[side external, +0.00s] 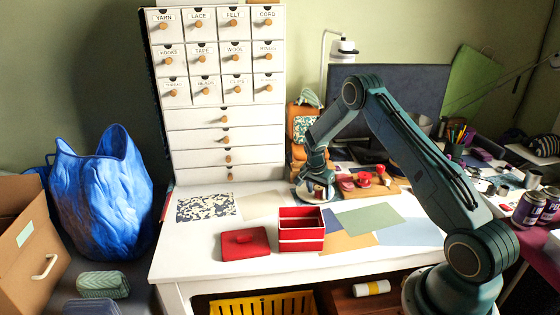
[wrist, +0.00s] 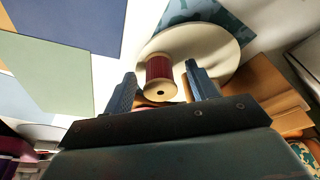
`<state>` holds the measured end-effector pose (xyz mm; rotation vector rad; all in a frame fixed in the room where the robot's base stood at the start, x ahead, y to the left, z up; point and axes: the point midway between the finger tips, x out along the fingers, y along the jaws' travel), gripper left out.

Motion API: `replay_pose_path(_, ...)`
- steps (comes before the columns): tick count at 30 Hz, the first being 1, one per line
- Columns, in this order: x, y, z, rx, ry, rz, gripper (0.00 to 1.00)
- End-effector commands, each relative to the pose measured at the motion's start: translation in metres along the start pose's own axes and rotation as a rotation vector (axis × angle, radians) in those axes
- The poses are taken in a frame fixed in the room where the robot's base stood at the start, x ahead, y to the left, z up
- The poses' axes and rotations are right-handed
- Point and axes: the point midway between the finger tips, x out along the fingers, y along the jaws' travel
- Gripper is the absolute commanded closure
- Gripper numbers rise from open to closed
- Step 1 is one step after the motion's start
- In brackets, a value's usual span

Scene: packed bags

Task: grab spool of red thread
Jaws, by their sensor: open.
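A spool of dark red thread (wrist: 160,76) with pale wooden ends stands out in the wrist view. It is over or on a round cream plate (wrist: 222,42), between the two fingers of my gripper (wrist: 162,74). The fingers are open, with one on each side of the spool; visible gaps show between them and the thread. In the side view my gripper (side external: 317,188) is low over the white table, and the spool is mostly hidden by it.
An open red box (side external: 302,237) and its red lid (side external: 245,243) lie nearer the front. A wooden board (side external: 385,188) with red items is just right of my gripper. Flat coloured sheets (side external: 370,218) cover the table. A white drawer cabinet (side external: 225,120) stands behind left.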

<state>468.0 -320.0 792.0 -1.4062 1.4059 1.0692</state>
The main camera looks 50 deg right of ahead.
Motion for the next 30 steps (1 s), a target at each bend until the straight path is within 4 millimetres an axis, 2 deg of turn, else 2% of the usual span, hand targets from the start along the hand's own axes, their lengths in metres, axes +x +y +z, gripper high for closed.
replay_pose_path(10,-0.0003,-0.0001,0.0000,0.000,0.000,0.000,0.43)
replay_pose_path(11,-0.0003,-0.0001,0.0000,0.000,0.000,0.000,0.46)
replay_pose_path(15,-0.0004,-0.0001,0.0000,0.000,0.000,0.000,0.74)
replay_pose_path(18,-0.0004,-0.0001,0.0000,0.000,0.000,0.000,0.90)
replay_pose_path(30,-0.0040,-0.0003,-0.0012,0.000,0.001,-0.001,0.91)
